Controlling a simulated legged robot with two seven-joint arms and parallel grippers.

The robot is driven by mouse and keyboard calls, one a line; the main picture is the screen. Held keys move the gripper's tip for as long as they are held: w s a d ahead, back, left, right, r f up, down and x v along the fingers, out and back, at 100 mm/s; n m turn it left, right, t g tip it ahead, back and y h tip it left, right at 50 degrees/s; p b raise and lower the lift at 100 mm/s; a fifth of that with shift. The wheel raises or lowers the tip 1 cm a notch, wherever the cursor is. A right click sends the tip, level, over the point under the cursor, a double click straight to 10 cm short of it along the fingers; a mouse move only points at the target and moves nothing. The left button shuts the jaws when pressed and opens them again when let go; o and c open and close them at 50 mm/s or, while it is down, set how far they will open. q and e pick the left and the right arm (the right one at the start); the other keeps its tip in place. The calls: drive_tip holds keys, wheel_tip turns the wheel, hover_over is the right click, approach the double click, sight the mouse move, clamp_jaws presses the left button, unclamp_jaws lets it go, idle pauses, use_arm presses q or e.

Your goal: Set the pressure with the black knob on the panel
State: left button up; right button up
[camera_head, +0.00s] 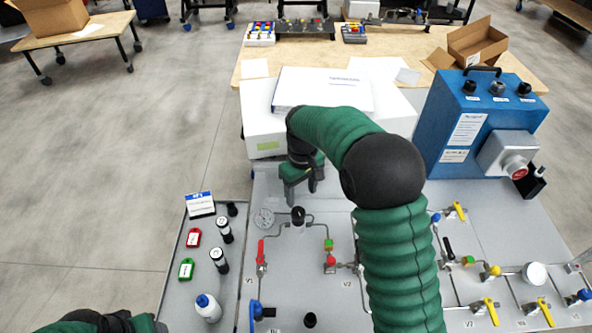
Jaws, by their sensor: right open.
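A black knob (298,215) stands upright on the grey panel (290,270), right of a small round gauge (264,219). Another black knob (310,320) sits at the panel's front edge. My right gripper (301,198) is open and empty, pointing down just behind and above the first knob, apparently apart from it. The green right arm crosses the panel and hides its middle. Only part of my left arm shows at the bottom left; its gripper is out of view.
Red, blue and yellow valve handles and pipes spread over the panel. A blue box (459,125) stands at the back right, and a white box (262,122) with a binder (325,90) behind the gripper.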

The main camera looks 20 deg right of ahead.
drive_tip(key=a+r, duration=0.4)
drive_tip(key=r, duration=0.7)
drive_tip(key=m+p, duration=0.5)
drive_tip(key=m, duration=0.1)
hover_over(298, 210)
wheel_tip(298, 210, down, 5)
wheel_tip(298, 210, down, 13)
drive_tip(key=shift+r+p, duration=0.1)
drive_tip(key=shift+p, duration=0.3)
drive_tip(key=shift+f, duration=0.3)
use_arm(q)
wheel_tip(298, 210, up, 6)
drive_tip(key=a, duration=0.1)
drive_tip(key=shift+s, duration=0.2)
use_arm(e)
drive_tip(key=shift+a, duration=0.1)
use_arm(q)
drive_tip(key=shift+a, duration=0.1)
